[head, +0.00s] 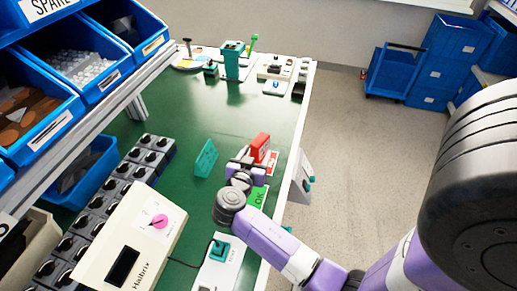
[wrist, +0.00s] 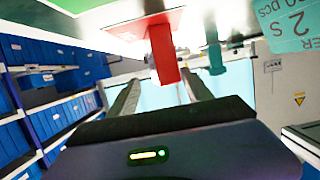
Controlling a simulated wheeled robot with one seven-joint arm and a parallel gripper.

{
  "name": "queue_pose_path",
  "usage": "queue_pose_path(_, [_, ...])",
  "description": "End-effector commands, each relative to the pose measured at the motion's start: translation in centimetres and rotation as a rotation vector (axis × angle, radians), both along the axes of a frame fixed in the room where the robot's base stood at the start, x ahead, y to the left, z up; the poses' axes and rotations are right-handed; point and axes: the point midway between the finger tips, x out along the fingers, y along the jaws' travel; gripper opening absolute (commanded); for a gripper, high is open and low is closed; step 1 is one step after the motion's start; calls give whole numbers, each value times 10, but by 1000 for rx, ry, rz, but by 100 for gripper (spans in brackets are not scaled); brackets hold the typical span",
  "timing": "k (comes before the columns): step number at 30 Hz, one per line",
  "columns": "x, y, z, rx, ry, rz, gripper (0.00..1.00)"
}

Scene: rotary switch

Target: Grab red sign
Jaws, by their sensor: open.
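The red sign (head: 260,146) stands upright on the green table top near its right edge. In the wrist view the red sign (wrist: 163,52) hangs down from the top of the picture, and its lower part lies between my two fingers. My gripper (head: 248,160) is close beside the sign in the head view, partly hiding it. In the wrist view my gripper (wrist: 160,88) is open, with one finger on each side of the sign. I cannot tell whether either finger touches it.
A teal sign (head: 206,158) stands left of my gripper. A green OK sign (head: 258,197) lies nearby. A white box with a pink knob (head: 157,221) and several grey switches (head: 150,158) fill the left side. The table's middle (head: 240,105) is clear.

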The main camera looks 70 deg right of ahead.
Motion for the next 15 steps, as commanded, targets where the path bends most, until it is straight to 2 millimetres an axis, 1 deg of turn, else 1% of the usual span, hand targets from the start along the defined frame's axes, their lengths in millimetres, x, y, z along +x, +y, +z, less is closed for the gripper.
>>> queue_pose_path(7, [1, -23, -5, 1, 1, -4, 58])
queue_pose_path(11, [1, -36, -4, 1, 1, -3, 58])
queue_pose_path(15, [1, -58, -4, 1, 1, -5, 58])
